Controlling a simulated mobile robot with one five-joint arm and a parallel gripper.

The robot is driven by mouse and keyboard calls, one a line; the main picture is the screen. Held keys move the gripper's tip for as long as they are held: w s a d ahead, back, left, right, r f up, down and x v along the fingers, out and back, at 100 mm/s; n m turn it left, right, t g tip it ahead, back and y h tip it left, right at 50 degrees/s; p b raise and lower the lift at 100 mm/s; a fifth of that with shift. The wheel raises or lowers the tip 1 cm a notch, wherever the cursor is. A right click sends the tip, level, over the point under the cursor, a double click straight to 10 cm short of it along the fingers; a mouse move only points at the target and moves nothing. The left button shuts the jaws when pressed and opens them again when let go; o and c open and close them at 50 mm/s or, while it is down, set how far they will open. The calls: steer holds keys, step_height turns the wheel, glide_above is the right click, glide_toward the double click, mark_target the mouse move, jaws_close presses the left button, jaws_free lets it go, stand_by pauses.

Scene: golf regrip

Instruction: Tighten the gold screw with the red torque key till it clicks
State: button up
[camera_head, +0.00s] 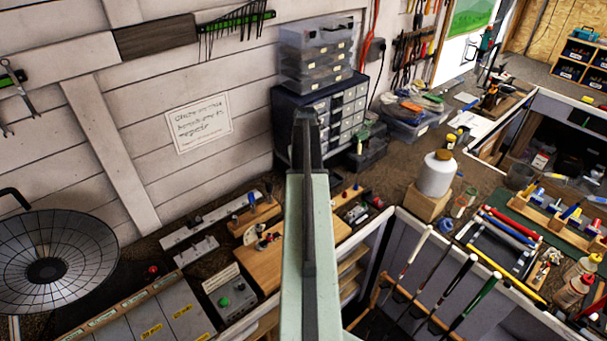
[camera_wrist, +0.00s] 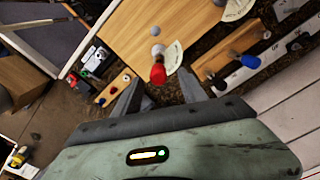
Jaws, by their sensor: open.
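A red handle, which looks like the red torque key (camera_wrist: 158,74), stands on a wooden board (camera_wrist: 195,22) in the wrist view, with a pale metal part beyond it and a white fan-shaped dial card beside it. My gripper (camera_wrist: 160,79) is open, with one dark finger on each side of the red handle in the picture. I cannot tell how far the handle is from the fingers, and nothing looks gripped. In the head view my gripper (camera_head: 307,122) is seen from behind. The board (camera_head: 268,268) is partly behind my arm there. I cannot make out the gold screw.
A wooden rack (camera_wrist: 230,48) with a blue-handled tool (camera_wrist: 250,61) stands beside the board. A grey box with a green button (camera_head: 231,299) and a drawer cabinet (camera_head: 345,112) stand nearby. A white bottle (camera_head: 436,175) and golf clubs (camera_head: 412,250) are on the right.

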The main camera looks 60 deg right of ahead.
step_height(320, 180, down, 8)
steer(key=b, duration=0.8)
steer(key=shift+s, duration=0.1)
steer(key=shift+r, duration=0.1)
jaws_close()
steer(key=c, duration=0.9)
jaws_free()
jaws_close()
steer(key=m, duration=0.5)
steer(key=shift+a+m, duration=0.1)
steer(key=shift+m, duration=0.2)
